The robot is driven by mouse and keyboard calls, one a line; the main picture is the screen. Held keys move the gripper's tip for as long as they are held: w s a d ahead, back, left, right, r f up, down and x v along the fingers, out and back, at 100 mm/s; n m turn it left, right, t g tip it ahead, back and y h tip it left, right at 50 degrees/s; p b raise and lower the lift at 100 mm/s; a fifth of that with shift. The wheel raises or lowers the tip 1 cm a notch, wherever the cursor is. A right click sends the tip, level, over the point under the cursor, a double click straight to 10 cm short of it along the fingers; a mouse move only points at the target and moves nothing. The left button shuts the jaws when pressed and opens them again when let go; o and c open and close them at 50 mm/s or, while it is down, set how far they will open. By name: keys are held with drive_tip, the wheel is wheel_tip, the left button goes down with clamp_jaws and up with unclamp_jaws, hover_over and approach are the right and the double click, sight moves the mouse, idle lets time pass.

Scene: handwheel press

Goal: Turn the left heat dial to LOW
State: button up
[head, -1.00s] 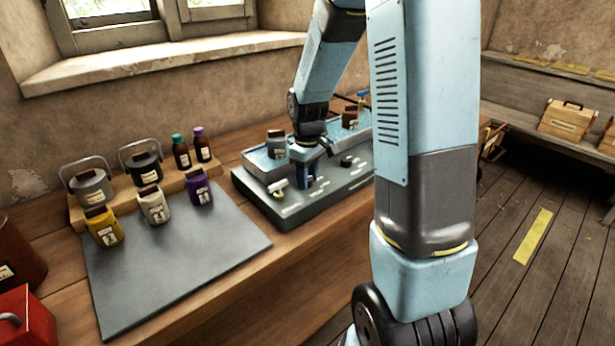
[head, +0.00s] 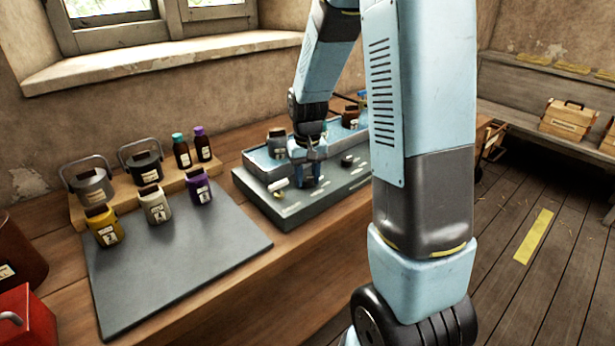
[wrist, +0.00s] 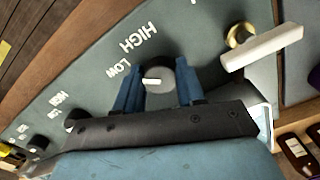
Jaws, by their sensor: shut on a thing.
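The left heat dial (wrist: 158,72) is a round black knob with a white pointer mark, on the grey-green panel (wrist: 215,85) of the press. My gripper (wrist: 158,84) is shut on it, with one blue finger on each side. The pointer lies toward the picture's left, on the side of the printed word LOW (wrist: 118,68); HIGH (wrist: 138,38) is printed farther round. I cannot tell whether it lines up exactly with LOW. In the head view my gripper (head: 308,178) reaches down to the panel and hides the dial.
A lever with a white handle (wrist: 262,48) stands close beside the dial. Other black knobs (wrist: 70,120) sit along the panel. Jars (head: 155,206) and a dark mat (head: 180,265) are on the bench to the left. A trough with containers (head: 277,143) is behind the panel.

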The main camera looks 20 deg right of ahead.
sight(307, 178)
drive_tip(key=shift+m, duration=0.6)
drive_tip(key=o, duration=1.1)
drive_tip(key=shift+c, duration=0.2)
wheel_tip(307, 178, up, 14)
drive_tip(key=shift+f, duration=0.1)
